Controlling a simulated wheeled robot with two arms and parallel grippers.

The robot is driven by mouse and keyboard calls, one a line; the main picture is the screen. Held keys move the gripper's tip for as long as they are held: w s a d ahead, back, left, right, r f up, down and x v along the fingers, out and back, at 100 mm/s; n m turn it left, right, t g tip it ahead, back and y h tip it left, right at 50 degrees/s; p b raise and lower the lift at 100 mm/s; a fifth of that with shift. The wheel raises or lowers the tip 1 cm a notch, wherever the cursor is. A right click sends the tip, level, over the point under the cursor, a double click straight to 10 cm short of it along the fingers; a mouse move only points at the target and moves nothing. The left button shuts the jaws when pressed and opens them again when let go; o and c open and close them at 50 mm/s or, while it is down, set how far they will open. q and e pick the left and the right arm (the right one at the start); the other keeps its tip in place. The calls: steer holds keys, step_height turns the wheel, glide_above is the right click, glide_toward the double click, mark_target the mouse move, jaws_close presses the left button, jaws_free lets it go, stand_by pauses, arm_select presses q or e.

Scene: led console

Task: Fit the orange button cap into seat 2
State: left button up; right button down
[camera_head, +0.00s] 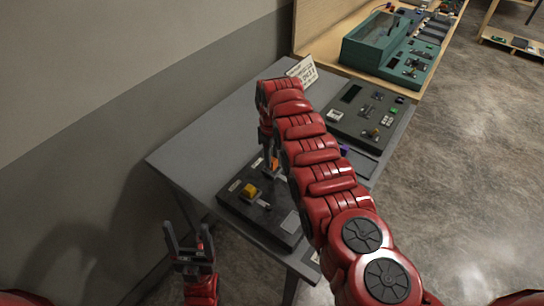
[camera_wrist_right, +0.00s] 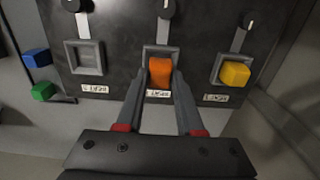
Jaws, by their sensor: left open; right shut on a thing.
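The orange button cap (camera_wrist_right: 160,73) is between the fingers of my right gripper (camera_wrist_right: 159,90) in the right wrist view, with the gripper shut on it. It is at the middle square seat (camera_wrist_right: 157,50) of the dark console (camera_wrist_right: 120,30). The cap and fingers hide most of that seat, so I cannot tell whether the cap is in it or just above. In the head view the orange cap (camera_head: 273,164) shows under my right gripper (camera_head: 267,150), partly hidden by my arm. My left gripper (camera_head: 187,243) is open and empty, off the table's near left edge.
A yellow cap (camera_wrist_right: 235,74) sits at the right seat; the left seat (camera_wrist_right: 84,57) is empty. A blue cap (camera_wrist_right: 37,57) and a green cap (camera_wrist_right: 43,91) lie beside the console. A second panel (camera_head: 365,115) and a sign (camera_head: 302,70) stand farther back. The table's left part (camera_head: 205,145) is clear.

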steer(key=shift+f+b, duration=0.95)
steer(key=shift+f, duration=0.05)
stand_by(0.7)
steer(key=shift+c, duration=2.3)
jaws_free()
